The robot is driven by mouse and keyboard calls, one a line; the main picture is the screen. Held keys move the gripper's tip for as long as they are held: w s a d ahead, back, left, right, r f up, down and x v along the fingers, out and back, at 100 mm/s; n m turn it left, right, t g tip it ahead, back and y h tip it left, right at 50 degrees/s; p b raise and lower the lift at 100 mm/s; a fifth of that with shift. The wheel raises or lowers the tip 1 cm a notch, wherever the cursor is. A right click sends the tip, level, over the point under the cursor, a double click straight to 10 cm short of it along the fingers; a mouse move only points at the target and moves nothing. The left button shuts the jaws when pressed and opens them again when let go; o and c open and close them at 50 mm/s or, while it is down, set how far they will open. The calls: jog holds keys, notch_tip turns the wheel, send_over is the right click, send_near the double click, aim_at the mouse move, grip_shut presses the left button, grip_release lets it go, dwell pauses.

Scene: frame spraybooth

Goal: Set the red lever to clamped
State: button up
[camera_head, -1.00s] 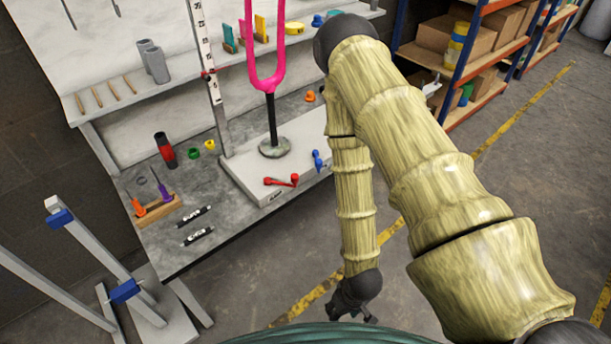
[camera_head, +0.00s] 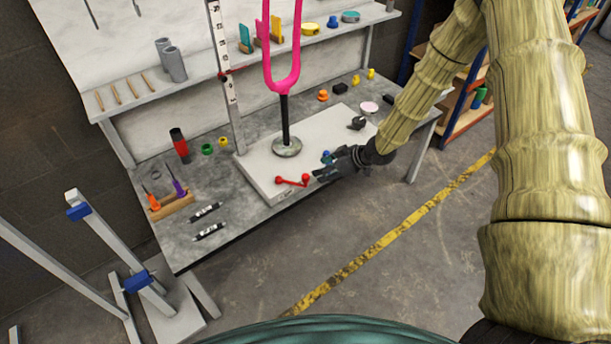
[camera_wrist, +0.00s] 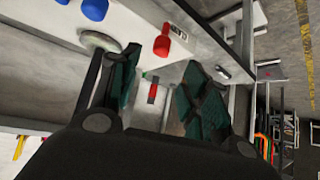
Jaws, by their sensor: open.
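The red lever (camera_head: 292,181) sits at the front edge of a pale base block (camera_head: 258,177) on the workbench. My gripper (camera_head: 320,176) is just to the right of the lever, close to it, and apart from it as far as I can tell. In the wrist view the red lever (camera_wrist: 164,42) shows beyond the fingertips, near the top middle. The gripper (camera_wrist: 155,90) is open, with nothing between its dark green finger pads. A blue lever (camera_head: 327,157) is partly hidden behind my gripper; in the wrist view it is the blue shape (camera_wrist: 95,9) at the top.
A pink fork on a black post (camera_head: 284,115) stands on the block behind the lever. A screwdriver rack (camera_head: 172,206), two black markers (camera_head: 207,212) and a red-black cylinder (camera_head: 180,146) lie left. A grey frame stand (camera_head: 110,250) is at front left.

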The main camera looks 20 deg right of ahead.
aim_at(307, 176)
jog(key=shift+p+x, duration=0.9)
jog(key=shift+x, duration=4.4)
grip_shut()
